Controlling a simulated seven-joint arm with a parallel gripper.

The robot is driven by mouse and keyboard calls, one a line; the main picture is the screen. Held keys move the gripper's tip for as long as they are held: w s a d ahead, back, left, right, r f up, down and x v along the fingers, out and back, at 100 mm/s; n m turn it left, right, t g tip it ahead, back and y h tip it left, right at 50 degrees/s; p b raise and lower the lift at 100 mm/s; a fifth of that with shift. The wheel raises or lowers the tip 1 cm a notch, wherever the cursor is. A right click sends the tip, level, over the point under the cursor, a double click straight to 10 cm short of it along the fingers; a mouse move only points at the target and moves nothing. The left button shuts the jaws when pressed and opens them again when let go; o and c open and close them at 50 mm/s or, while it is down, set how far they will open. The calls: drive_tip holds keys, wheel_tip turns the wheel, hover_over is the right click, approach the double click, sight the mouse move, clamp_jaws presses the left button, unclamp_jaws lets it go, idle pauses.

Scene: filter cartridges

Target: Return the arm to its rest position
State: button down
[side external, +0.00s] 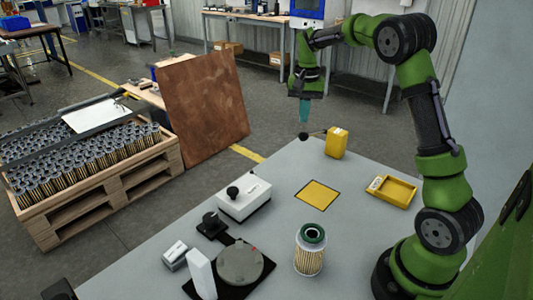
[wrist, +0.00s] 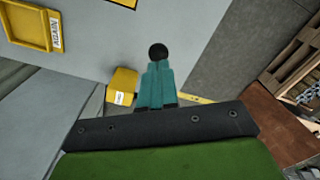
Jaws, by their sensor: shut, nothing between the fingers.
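My arm is green and black and stands at the right of the grey table (side external: 240,258) in the side view. My gripper (side external: 304,122) points down with teal fingers, above the far end of the table near a yellow box. A filter cartridge (side external: 309,252) with a green top ring stands upright on the table near the front, well apart from my gripper.
A yellow box (side external: 336,143), yellow tray (side external: 396,192), yellow square (side external: 318,194) and white box (side external: 243,198) are on the table. A dark round fixture (side external: 240,264) stands in front. A wooden crate (side external: 95,190) of cartridges and a brown board (side external: 204,108) are at left.

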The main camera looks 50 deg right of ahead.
drive_tip(key=s+a+r+n+t+y, duration=0.1)
drive_tip(key=s+a+r+n+t, duration=0.2)
drive_tip(key=s+a, duration=0.6)
drive_tip(key=s+a+r+n+t+y, duration=0.1)
drive_tip(key=s+a+r+n+t, duration=0.3)
drive_tip(key=s+a, duration=0.6)
drive_tip(key=a+n, duration=0.1)
drive_tip(key=a, duration=0.3)
drive_tip(key=shift+s, duration=0.25)
idle(0.5)
